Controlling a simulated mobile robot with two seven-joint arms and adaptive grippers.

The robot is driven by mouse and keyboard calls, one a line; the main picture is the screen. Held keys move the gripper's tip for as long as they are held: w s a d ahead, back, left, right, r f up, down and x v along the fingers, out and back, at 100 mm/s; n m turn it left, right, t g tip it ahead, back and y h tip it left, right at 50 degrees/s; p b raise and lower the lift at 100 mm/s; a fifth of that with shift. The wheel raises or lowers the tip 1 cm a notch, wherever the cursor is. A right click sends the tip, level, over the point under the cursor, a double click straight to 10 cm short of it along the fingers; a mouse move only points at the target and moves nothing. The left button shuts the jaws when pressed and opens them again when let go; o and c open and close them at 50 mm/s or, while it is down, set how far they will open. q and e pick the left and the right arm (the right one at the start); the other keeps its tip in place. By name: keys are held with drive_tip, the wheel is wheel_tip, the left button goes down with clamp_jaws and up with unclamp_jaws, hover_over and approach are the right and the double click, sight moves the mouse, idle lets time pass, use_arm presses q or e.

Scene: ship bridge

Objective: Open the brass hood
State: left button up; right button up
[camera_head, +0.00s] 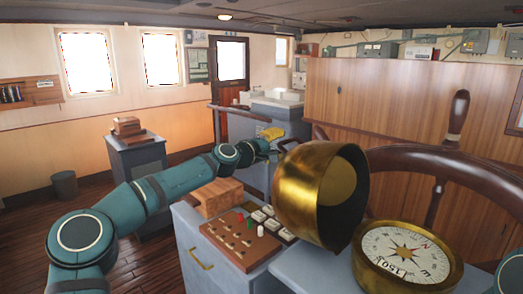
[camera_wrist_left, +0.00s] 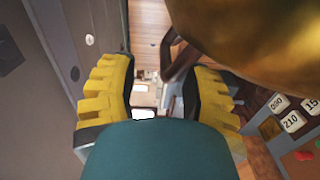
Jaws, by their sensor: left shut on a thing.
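The brass hood (camera_head: 320,190) is tipped up on its side, with its dark open mouth facing right, clear of the compass (camera_head: 405,255) on the grey stand. The compass's white dial is uncovered. My left gripper (camera_head: 275,137) is at the far left side of the hood, shut on its dark handle (camera_head: 291,144). In the left wrist view the handle (camera_wrist_left: 178,62) lies by the right yellow finger, and the hood (camera_wrist_left: 255,30) fills the upper right. The exact contact is partly hidden. My right gripper is out of view.
A control panel (camera_head: 243,240) with buttons and a wooden box (camera_head: 216,197) sit on the console left of the hood. The wooden ship's wheel (camera_head: 440,160) stands close behind and right of the hood. A small pedestal (camera_head: 137,160) stands at the left.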

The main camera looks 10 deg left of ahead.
use_arm(q)
drive_tip(key=v, duration=0.7)
drive_tip(key=shift+s, duration=0.3)
drive_tip(key=shift+a, duration=0.15)
